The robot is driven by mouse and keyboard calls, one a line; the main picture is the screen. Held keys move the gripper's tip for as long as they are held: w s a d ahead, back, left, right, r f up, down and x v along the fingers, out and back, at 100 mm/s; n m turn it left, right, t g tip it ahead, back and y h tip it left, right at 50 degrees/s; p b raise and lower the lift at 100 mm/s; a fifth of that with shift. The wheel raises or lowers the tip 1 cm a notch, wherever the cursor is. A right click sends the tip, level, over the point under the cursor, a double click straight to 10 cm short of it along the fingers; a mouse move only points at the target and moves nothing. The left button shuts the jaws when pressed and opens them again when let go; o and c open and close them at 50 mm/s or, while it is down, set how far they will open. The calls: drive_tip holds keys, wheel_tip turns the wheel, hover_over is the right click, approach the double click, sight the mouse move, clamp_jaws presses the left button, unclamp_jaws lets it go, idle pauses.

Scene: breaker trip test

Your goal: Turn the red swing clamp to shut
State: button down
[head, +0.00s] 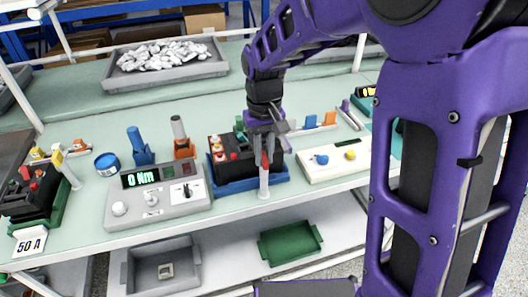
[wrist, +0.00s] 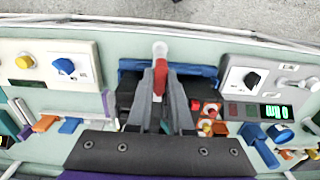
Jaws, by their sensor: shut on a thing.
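The red swing clamp (wrist: 159,82) shows in the wrist view between my gripper's two grey fingers, beside a pale post (wrist: 160,50). In the head view a sliver of the red clamp (head: 264,160) shows below the fingers, above the pale post (head: 264,183). My gripper (head: 266,148) points down at the front of the black breaker (head: 229,147), which sits in a blue tray (head: 232,187). In the wrist view my gripper (wrist: 160,78) is shut on the red clamp. The fingers hide part of the clamp and its pivot.
A grey tester (head: 155,202) reading 0 Nm stands left of the blue tray. A white panel (head: 330,172) with blue and yellow knobs stands close on the right. Another breaker in a green tray (head: 48,215) is at far left. Grey and green bins (head: 290,243) lie below.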

sight(264, 156)
idle(0.5)
drive_tip(key=c, duration=0.8)
unclamp_jaws()
wheel_tip(264, 156, up, 18)
drive_tip(key=shift+f+p, duration=0.25)
drive_tip(key=shift+p, duration=0.85)
drive_tip(key=shift+w, duration=0.1)
